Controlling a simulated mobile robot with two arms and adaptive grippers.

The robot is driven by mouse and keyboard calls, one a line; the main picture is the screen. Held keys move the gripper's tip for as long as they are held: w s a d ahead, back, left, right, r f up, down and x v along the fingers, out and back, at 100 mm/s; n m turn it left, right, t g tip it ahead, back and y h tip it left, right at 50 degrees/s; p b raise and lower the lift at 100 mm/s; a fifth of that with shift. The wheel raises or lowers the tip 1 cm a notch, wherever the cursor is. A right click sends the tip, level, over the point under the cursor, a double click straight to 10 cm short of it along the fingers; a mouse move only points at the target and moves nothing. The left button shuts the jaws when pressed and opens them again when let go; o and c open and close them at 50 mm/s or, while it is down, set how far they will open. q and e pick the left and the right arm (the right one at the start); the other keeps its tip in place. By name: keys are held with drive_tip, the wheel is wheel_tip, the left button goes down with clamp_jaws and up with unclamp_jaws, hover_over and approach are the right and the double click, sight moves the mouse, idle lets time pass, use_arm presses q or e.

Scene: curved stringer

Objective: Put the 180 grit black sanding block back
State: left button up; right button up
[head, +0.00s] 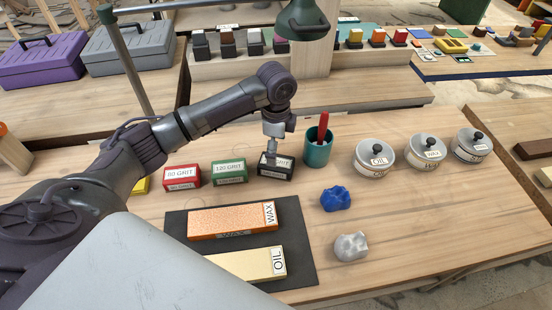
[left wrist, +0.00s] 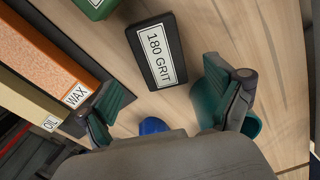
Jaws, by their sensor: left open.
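The black sanding block (head: 276,172) labelled 180 GRIT stands on the wooden bench, at the right end of a row of blocks. In the left wrist view the black block (left wrist: 168,76) lies ahead of my fingers, with its label readable. My left gripper (head: 276,150) is just over the block in the head view. In the left wrist view my left gripper (left wrist: 166,88) is open, its two fingers wide apart with nothing between the pads. I cannot tell whether it touches the block. My right gripper is not in view.
To the left are the green 120 GRIT block (head: 229,171) and the red 80 GRIT block (head: 182,176). A teal cup (head: 317,153) stands close at right. A dark mat (head: 300,258) holds the WAX and OIL bars. Blue (head: 335,199) and grey rags lie right, several tins behind.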

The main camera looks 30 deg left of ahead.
use_arm(q)
wheel_tip(320, 180, up, 6)
drive_tip(key=shift+f, duration=0.1)
idle(0.6)
